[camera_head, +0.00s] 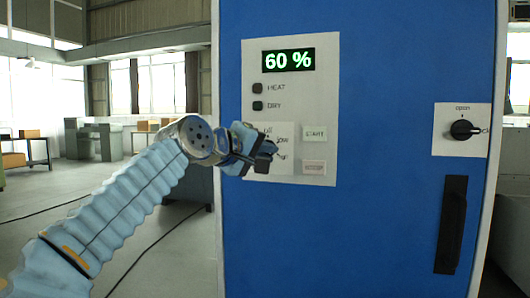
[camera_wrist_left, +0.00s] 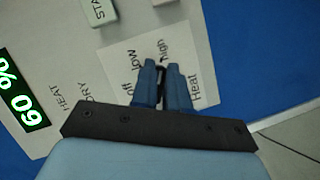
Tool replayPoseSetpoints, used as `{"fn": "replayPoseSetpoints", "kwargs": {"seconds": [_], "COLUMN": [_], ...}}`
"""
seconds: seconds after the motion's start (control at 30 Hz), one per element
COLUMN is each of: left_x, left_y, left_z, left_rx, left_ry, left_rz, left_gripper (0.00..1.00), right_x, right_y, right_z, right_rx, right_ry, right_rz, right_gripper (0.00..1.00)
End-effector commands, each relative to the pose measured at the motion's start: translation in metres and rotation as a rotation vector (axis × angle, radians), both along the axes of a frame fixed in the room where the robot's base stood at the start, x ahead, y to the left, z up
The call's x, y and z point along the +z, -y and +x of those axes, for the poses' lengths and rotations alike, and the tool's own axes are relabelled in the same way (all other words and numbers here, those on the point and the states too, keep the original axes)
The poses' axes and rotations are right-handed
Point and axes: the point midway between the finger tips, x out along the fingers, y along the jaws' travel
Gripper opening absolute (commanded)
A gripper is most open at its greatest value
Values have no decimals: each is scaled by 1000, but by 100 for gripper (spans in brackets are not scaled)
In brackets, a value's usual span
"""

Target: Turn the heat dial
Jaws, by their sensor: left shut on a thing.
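The heat dial (camera_wrist_left: 161,73) is a small dark knob on a white plate (camera_wrist_left: 118,65) lettered off, low, high and Heat. My left gripper (camera_wrist_left: 162,70) is shut on it, one blue finger on each side. The fingers hide most of the dial, and I cannot tell which word it points to. In the head view my left gripper (camera_head: 262,155) reaches the panel from the left and covers the dial and part of its lettering. My right gripper is in neither view.
The control panel (camera_head: 320,90) is on a blue cabinet (camera_head: 390,220). Its display (camera_head: 288,59) reads 60 %. HEAT and DRY lamps sit below it, and a START button (camera_head: 314,134) is right of the dial. Further right are a rotary switch (camera_head: 463,130) and a black handle (camera_head: 451,225).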

Motion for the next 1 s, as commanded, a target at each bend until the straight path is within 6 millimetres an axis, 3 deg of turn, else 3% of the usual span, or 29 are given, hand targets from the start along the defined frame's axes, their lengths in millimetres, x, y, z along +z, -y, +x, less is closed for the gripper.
{"fn": "replayPoseSetpoints", "kwargs": {"seconds": [0.67, 0.7, 0.83, 1.0], "left_x": [-3, -3, -2, -2], "left_y": [1, 1, 1, 0], "left_z": [0, 0, 0, 0], "left_rx": [-1, -1, -1, -1], "left_ry": [14, 14, 15, 16], "left_rz": [61, 61, 59, 58], "left_gripper": [0, 19, 39, 40], "right_x": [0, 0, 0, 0], "right_y": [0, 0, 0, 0], "right_z": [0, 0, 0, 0], "right_rx": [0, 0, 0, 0], "right_ry": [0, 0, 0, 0], "right_rz": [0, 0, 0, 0], "right_gripper": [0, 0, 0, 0]}}
